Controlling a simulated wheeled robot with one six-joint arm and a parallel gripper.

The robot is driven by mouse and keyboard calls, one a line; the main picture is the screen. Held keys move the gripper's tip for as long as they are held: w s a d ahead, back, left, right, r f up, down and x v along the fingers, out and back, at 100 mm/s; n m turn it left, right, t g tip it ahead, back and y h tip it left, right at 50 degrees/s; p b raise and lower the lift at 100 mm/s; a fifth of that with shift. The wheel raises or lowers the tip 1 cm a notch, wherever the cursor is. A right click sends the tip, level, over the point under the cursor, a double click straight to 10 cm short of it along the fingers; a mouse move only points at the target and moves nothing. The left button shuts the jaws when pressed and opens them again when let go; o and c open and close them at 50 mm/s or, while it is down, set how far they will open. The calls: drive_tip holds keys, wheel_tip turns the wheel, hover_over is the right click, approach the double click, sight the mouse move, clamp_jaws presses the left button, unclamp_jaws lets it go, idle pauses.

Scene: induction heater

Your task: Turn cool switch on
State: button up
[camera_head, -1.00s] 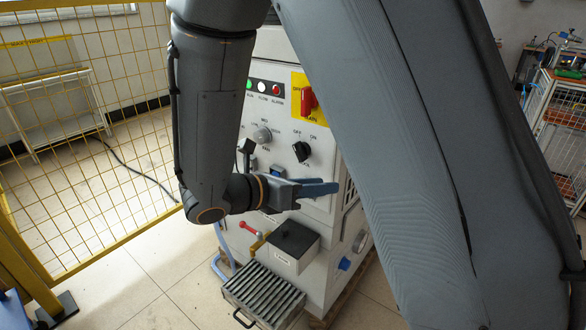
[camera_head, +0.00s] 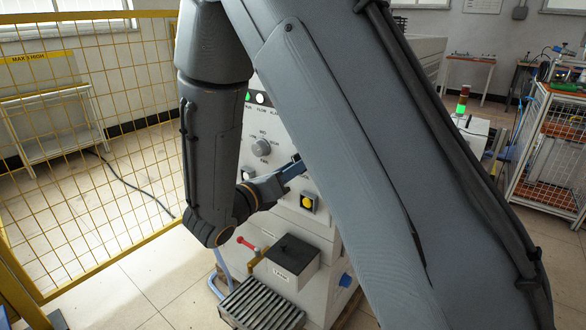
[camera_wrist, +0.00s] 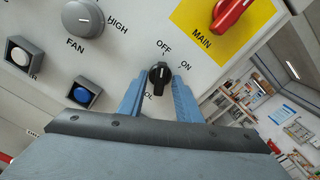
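The cool switch (camera_wrist: 159,77) is a black rotary knob with a white pointer mark on the pale panel. OFF is printed above it and ON to its upper right in the wrist view. Its pointer looks turned towards OFF. My gripper (camera_wrist: 159,80) is open, with one blue finger on each side of the knob; I cannot tell whether either finger touches it.
The red main switch (camera_wrist: 231,13) on a yellow plate sits above right of the cool switch. The fan knob (camera_wrist: 83,17) and blue button (camera_wrist: 81,94) are to its left. A black-topped box (camera_head: 290,254) stands below, and a yellow mesh fence (camera_head: 90,150) is at left.

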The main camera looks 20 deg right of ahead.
clamp_jaws()
drive_tip(key=shift+m, duration=0.3)
drive_tip(key=shift+w+m+b, duration=0.1)
drive_tip(key=shift+m+b, duration=0.45)
drive_tip(key=shift+m, duration=2.95)
